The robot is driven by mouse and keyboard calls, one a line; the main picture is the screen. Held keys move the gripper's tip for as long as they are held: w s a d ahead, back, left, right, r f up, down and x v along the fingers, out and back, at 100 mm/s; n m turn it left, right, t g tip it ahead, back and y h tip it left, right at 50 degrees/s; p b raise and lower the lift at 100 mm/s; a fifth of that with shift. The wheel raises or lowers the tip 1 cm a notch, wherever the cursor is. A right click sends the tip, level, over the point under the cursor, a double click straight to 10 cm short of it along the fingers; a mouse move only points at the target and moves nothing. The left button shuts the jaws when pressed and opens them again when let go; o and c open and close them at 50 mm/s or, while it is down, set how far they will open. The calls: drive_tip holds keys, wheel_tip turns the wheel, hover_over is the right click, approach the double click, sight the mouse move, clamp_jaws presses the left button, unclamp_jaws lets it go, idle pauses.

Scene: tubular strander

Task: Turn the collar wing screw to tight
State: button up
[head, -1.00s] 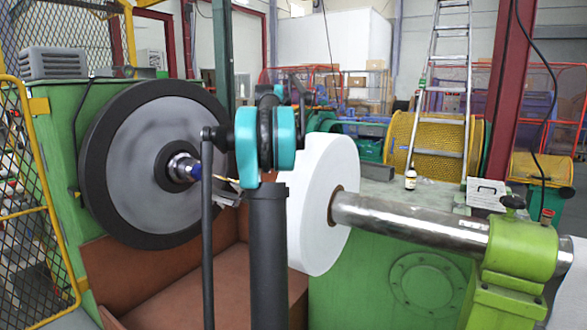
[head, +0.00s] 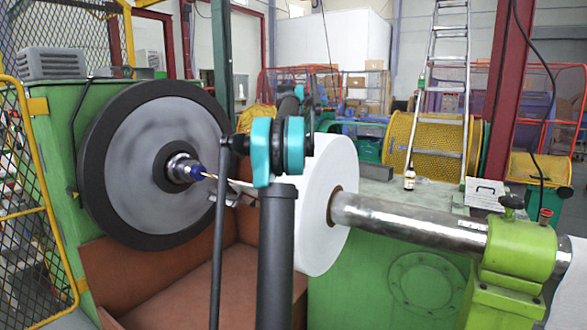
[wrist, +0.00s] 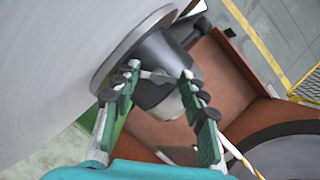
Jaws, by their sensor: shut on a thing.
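In the wrist view, my gripper (wrist: 160,78) has its two green-padded fingers on either side of a small grey wing screw (wrist: 157,75), closed on its wings. The screw sits on a dark grey collar (wrist: 170,57) against the hub of a large pale disc (wrist: 50,55). A lighter rounded shaft end shows between the fingers below the collar. How tight the screw is cannot be told. In the head view, my teal-jointed arm stands in front of the white reel (head: 330,215) and covers the collar.
A grey wheel with a black rim (head: 105,190) stands left, with a blue-tipped spindle (head: 196,172) pointing towards the reel. A steel shaft (head: 410,218) runs right from the reel to a green bearing block (head: 520,245). A brown trough (head: 165,280) lies below. A yellow mesh guard (head: 25,210) stands far left.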

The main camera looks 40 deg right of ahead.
drive_tip(key=m+t+y, duration=0.1)
drive_tip(key=m, duration=0.2)
drive_tip(key=shift+d+m, duration=0.1)
drive_tip(key=shift+m, duration=0.3)
drive_tip(key=shift+s+m+t+y, duration=0.1)
drive_tip(key=shift+m+t+y, duration=0.4)
drive_tip(key=shift+m, duration=1.2)
drive_tip(key=o, duration=1.2)
drive_tip(key=shift+c, duration=0.2)
